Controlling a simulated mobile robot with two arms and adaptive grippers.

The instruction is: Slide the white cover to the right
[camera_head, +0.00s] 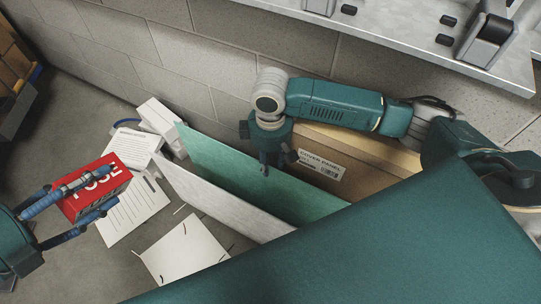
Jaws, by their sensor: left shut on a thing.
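The white cover (222,203) is a flat pale panel standing on edge in the middle, in front of a green panel (222,168). My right gripper (277,164) points down near the green panel's top edge, behind the white cover and apart from it. Its two fingers are spread with nothing seen gripped; I cannot tell whether they straddle the green edge. My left gripper (68,214) is at the far left, shut on a red box (95,187) with white lettering, held above the papers. The lower right of the white cover is hidden by my own body.
A cardboard box (362,150) labelled as a cover panel stands behind the green panel, against the block wall (190,65). White sheets (185,250) and a white box (160,120) lie on the floor. A metal shelf (400,35) overhangs at top right.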

